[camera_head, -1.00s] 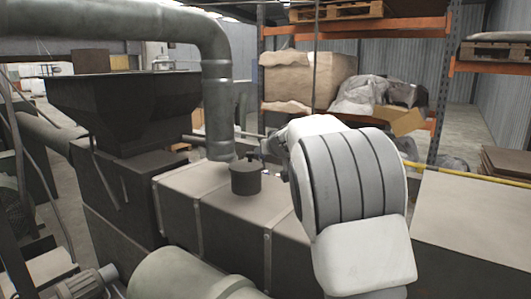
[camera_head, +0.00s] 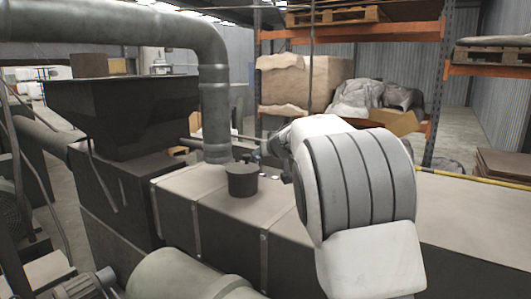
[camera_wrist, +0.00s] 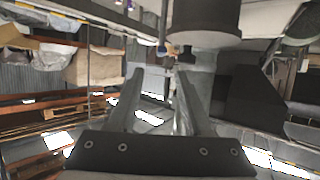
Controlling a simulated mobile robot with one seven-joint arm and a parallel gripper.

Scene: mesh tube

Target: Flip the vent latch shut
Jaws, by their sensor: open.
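A short dark cylinder (camera_head: 242,181), which looks like the vent, stands upright on the flat top of the long machine housing (camera_head: 215,201). A small dark piece shows behind its top in the head view; I cannot tell whether it is the latch or how it is set. The wrist view looks upside down, with the dark cylinder (camera_wrist: 205,22) large at the top and small coloured parts beside it. My gripper (camera_wrist: 159,73) is open, its two fingers apart with nothing between them. In the head view my arm hides most of the gripper, just right of the cylinder.
A thick grey pipe (camera_head: 214,95) comes down onto the housing behind and left of the cylinder. A dark hopper (camera_head: 122,110) stands at the left. A round grey tank (camera_head: 180,275) is in front. Shelving with pallets (camera_head: 350,32) stands behind.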

